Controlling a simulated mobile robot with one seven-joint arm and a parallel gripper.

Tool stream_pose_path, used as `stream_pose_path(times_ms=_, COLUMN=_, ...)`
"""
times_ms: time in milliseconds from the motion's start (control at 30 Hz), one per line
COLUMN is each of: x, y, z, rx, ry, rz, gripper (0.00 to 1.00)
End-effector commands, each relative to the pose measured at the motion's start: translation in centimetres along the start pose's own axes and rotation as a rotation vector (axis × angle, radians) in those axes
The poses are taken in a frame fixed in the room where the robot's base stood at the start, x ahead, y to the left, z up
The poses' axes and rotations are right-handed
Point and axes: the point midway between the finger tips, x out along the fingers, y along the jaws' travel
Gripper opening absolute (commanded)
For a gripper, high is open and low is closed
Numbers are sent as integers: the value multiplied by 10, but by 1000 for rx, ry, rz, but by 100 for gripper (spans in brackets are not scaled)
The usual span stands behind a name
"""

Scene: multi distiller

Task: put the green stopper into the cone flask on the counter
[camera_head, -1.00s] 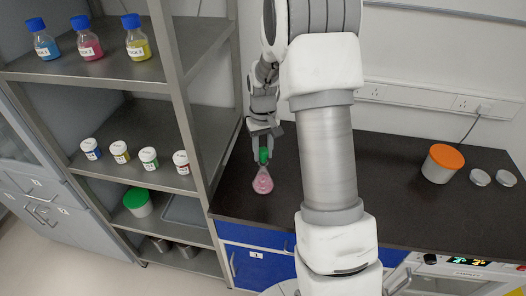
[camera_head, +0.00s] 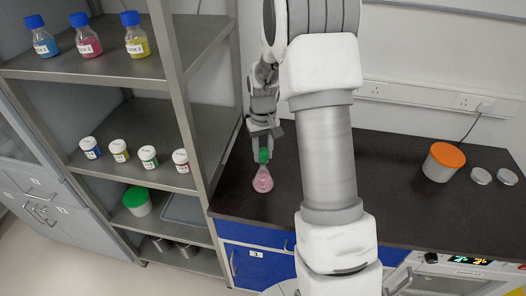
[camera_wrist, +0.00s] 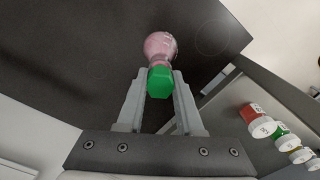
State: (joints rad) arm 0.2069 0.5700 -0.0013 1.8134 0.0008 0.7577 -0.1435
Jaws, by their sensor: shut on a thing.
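The cone flask (camera_head: 262,182) with pink contents stands on the dark counter near its left end. The green stopper (camera_head: 264,156) is at the flask's mouth, between the fingers of my gripper (camera_head: 264,152). In the wrist view the green stopper (camera_wrist: 160,82) lies between the two fingertips of my gripper (camera_wrist: 160,84), in line with the flask's neck; the pink flask (camera_wrist: 160,46) shows beyond it. My gripper is shut on the stopper. How deep the stopper sits in the neck is hidden.
A metal shelf (camera_head: 185,95) with bottles and small jars stands close on the left of the counter. A white tub with an orange lid (camera_head: 443,162) and two small round pale items are at the right. The counter (camera_head: 235,200) around the flask is clear.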

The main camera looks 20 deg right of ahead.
Motion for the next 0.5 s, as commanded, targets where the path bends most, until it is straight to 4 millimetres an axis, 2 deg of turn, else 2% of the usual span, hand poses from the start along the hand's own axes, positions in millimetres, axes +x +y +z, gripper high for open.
stream_pose_path(times_ms=200, x=5, y=0, z=0, rx=0, ry=0, rz=0, gripper=0)
stream_pose_path(times_ms=233, x=5, y=0, z=0, rx=0, ry=0, rz=0, gripper=39)
stream_pose_path(times_ms=400, x=4, y=0, z=0, rx=0, ry=0, rz=0, gripper=70)
stream_pose_path(times_ms=500, x=4, y=0, z=0, rx=0, ry=0, rz=0, gripper=70)
